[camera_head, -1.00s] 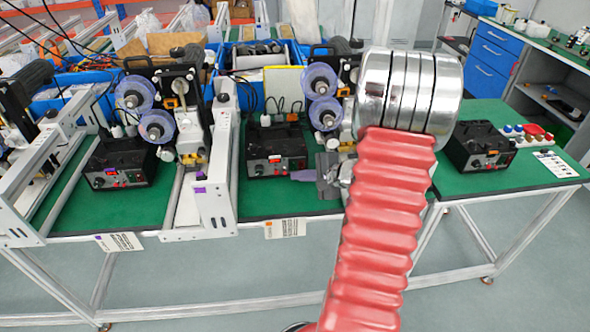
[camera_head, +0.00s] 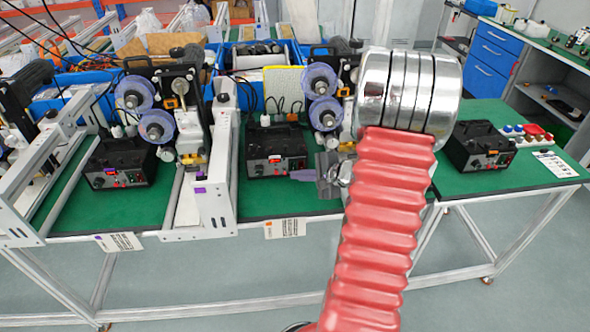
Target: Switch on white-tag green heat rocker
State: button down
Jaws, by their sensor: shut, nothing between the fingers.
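Three black coder boxes with knobs and small front switches stand on green tabletops: a left box (camera_head: 122,160), a middle box (camera_head: 276,148) and a right box (camera_head: 483,147). The left box's front shows a purple mark, the middle box's an orange mark. The right box's front shows small light and red details; its tag and green rocker are too small to tell apart. My gripper (camera_head: 296,175), dark grey with purplish fingers, is shut and empty. It points left, just in front of the middle box's right side in this view, well left of the right box.
Purple reels (camera_head: 323,80) and white frame rails (camera_head: 215,170) stand around the left and middle boxes. Coloured knobs (camera_head: 528,130) and a white card (camera_head: 555,163) lie right of the right box. My red arm covers the space between the middle and right boxes.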

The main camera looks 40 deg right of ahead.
jog(key=shift+w+d, duration=0.2)
jog(key=shift+w, duration=0.15)
jog(key=shift+w+d, duration=0.15)
jog(key=shift+w, duration=0.15)
dwell(0.8)
jog(key=shift+s, duration=0.1)
jog(key=shift+s+a, duration=0.4)
jog(key=shift+s, duration=0.15)
dwell(0.4)
jog(key=shift+s+a+r, duration=0.25)
jog(key=shift+s+a, duration=0.45)
jog(key=shift+s, duration=0.35)
jog(key=shift+s+a+r, duration=0.2)
jog(key=shift+s+a, duration=0.5)
jog(key=shift+s, duration=0.3)
